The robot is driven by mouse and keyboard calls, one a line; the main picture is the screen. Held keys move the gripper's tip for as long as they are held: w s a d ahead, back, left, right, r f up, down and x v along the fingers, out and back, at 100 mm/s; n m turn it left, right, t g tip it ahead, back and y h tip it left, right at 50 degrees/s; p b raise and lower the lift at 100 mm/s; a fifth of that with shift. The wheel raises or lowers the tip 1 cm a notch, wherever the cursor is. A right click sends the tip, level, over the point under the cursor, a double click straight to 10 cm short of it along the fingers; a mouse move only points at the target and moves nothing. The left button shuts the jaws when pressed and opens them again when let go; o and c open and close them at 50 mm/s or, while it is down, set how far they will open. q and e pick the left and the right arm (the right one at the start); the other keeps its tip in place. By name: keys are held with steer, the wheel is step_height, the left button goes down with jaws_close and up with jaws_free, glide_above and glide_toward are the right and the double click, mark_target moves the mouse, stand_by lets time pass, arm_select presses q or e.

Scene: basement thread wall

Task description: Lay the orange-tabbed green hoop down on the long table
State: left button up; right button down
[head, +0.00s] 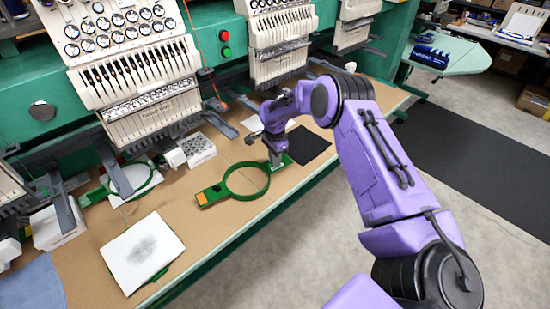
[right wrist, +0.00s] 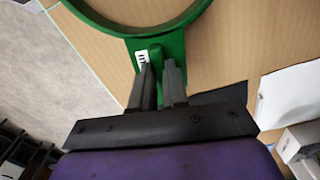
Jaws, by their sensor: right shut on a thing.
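The green hoop (head: 226,185) has an orange tab (head: 202,198) at its left end. It lies flat on or just above the brown long table (head: 190,215); I cannot tell if it touches all along. My right gripper (head: 275,160) points down and is shut on the green bracket at the hoop's right end, opposite the orange tab. In the right wrist view the fingers (right wrist: 160,78) close on the green bracket (right wrist: 172,45), beside a small white label; part of the ring shows above. My left gripper is not in view.
A black sheet (head: 307,146) lies right of the gripper. Another green hoop with white cloth (head: 133,180) and a white sheet with a grey patch (head: 143,250) are at the left. A white box (head: 197,149) stands behind. Embroidery heads (head: 150,100) overhang the table's back.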

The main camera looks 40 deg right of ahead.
steer(key=shift+f, duration=0.2)
steer(key=c, duration=1.1)
jaws_free()
steer(key=shift+o, duration=0.2)
step_height(320, 180, up, 11)
steer(key=b, duration=0.2)
steer(key=shift+f, duration=0.2)
